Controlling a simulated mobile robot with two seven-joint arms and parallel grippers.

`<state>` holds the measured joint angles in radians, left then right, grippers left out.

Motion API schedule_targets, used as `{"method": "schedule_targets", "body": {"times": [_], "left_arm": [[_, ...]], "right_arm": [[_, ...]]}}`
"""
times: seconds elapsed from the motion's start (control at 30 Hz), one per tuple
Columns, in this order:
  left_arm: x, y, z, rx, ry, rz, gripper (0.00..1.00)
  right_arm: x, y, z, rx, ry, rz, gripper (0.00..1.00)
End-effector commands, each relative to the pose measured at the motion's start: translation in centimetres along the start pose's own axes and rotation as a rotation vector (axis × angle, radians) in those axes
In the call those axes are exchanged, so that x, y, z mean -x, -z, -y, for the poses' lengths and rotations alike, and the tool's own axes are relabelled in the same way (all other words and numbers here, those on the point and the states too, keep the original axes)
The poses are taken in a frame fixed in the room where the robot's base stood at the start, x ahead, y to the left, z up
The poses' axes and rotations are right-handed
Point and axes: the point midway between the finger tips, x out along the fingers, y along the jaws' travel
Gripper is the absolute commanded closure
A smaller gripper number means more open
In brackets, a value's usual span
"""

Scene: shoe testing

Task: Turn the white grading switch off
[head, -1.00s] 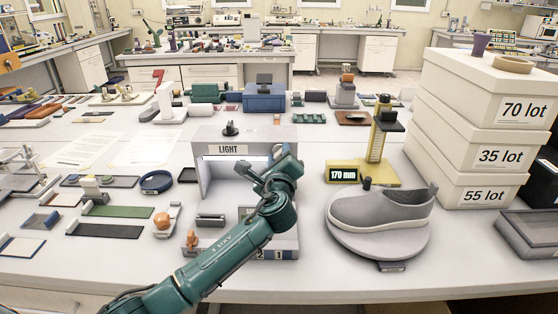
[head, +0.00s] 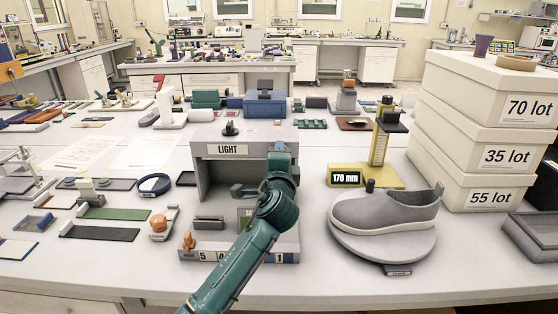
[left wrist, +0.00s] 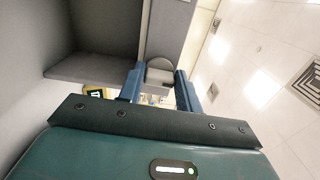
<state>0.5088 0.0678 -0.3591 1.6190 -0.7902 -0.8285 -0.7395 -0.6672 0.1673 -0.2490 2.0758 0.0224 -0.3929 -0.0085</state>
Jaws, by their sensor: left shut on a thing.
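The grey grading box (head: 232,138) with the "LIGHT" label stands at the middle of the table, and its inside is unlit. Its grey walls also show in the left wrist view (left wrist: 100,68). A small grey rounded piece (left wrist: 160,72), which looks like the switch, sits at the box's edge in that view. My left gripper (left wrist: 160,86) has its blue fingers on either side of this piece and is shut on it. My right gripper is not in view.
A grey shoe (head: 385,210) rests on a round stand (head: 380,247) to the right, beside a yellow gauge reading "170 mm" (head: 346,176). Stacked lot boxes (head: 490,145) stand further right. Numbered tiles and a small orange figure (head: 188,241) are at the box's front.

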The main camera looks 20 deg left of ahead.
Motion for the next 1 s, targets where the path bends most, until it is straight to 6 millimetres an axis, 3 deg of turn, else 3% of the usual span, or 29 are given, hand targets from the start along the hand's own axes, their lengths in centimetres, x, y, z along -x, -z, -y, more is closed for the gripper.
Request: {"method": "schedule_targets", "body": {"times": [0.63, 0.67, 0.9, 1.0], "left_arm": [[0.01, 0.01, -0.08, 0.055, -0.002, 0.0, 0.88], [0.01, 0.01, -0.07, 0.054, -0.002, 0.0, 0.65], [0.01, 0.01, -0.06, 0.053, -0.001, 0.0, 0.45], [0.0, 0.01, -0.05, 0.052, -0.001, 0.0, 0.45]], "right_arm": [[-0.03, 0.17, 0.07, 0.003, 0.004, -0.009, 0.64], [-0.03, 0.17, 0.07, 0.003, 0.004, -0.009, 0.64], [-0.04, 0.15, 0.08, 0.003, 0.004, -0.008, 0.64], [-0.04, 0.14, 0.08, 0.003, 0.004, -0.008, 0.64]]}}
